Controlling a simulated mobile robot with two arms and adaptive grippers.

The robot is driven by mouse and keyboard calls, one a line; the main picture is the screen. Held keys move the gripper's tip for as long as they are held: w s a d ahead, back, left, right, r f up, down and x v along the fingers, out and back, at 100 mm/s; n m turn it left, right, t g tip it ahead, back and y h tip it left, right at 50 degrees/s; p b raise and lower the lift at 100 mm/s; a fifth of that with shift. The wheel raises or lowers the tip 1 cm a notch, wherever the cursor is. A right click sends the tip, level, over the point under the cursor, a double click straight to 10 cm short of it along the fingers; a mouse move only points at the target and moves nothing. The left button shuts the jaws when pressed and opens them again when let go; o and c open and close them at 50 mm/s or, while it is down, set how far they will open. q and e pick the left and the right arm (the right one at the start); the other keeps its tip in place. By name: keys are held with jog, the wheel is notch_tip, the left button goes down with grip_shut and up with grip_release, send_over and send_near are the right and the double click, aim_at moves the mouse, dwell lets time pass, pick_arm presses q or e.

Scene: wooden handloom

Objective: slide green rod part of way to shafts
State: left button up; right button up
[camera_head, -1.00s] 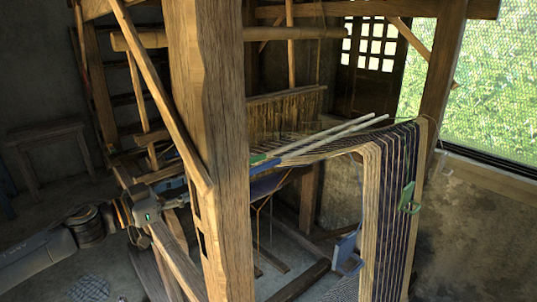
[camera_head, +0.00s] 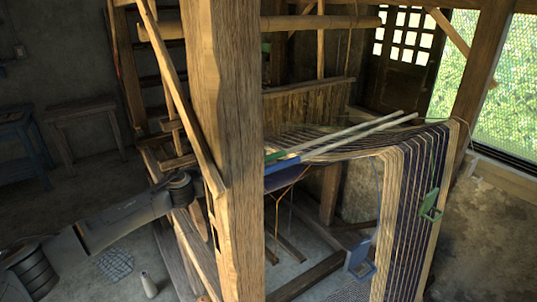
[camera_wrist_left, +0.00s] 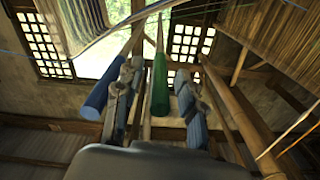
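The green rod (camera_head: 274,156) is a pale stick with a green end, lying over the warp threads (camera_head: 345,147) beside a similar blue-ended rod (camera_head: 282,167). In the left wrist view the green end (camera_wrist_left: 159,87) lies between the two fingers of my left gripper (camera_wrist_left: 158,73), with gaps on both sides. The blue end (camera_wrist_left: 99,96) is outside the left finger. My left gripper is open; in the head view it is hidden behind the thick post. The shafts (camera_head: 302,98), with hanging strands, stand behind the rods. My right gripper is not in view.
A thick wooden post (camera_head: 228,150) stands close in front of my left arm, with a diagonal brace (camera_head: 178,95) beside it. Green (camera_head: 430,205) and blue (camera_head: 358,258) pieces hang by the warp at the right. A bench (camera_head: 90,110) stands at the back left.

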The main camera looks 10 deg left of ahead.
pick_arm(q)
jog(key=shift+x, duration=1.05)
grip_shut()
jog(key=shift+a, duration=0.1)
